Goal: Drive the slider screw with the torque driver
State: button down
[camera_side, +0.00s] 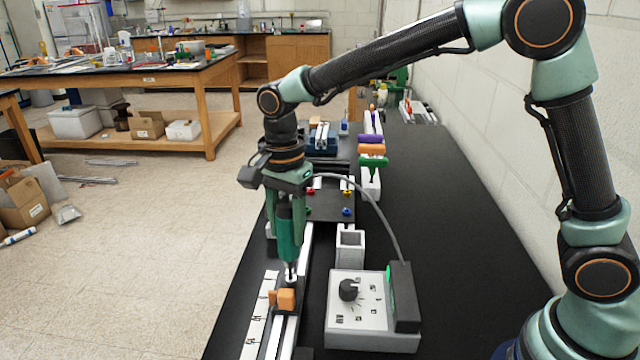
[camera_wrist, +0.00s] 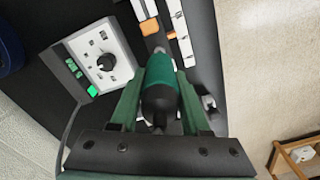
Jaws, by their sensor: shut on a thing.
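My gripper (camera_side: 286,188) is shut on the green and black torque driver (camera_side: 289,232), which points down, nearly upright. In the wrist view the driver (camera_wrist: 160,95) sits between the two green fingers. Its bit end is just above or at the orange slider (camera_side: 286,299) on the pale extrusion rail (camera_side: 303,252). Whether the bit touches the screw cannot be told; the screw itself is hidden or too small. The orange slider (camera_wrist: 149,27) also shows near the driver's tip in the wrist view.
A driver control box (camera_side: 370,315) with a black knob stands right of the rail, and a cable arcs from it. A white square holder (camera_side: 350,246) is behind it. Coloured-handled tools (camera_side: 372,148) stand further back. The black bench (camera_side: 450,220) is clear on the right.

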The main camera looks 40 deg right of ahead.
aim_at(285, 202)
jog(key=shift+f, duration=0.9)
dwell(1.9)
jog(key=shift+r, duration=0.25)
dwell(0.4)
jog(key=shift+r, duration=1.55)
jog(key=shift+r, duration=1.45)
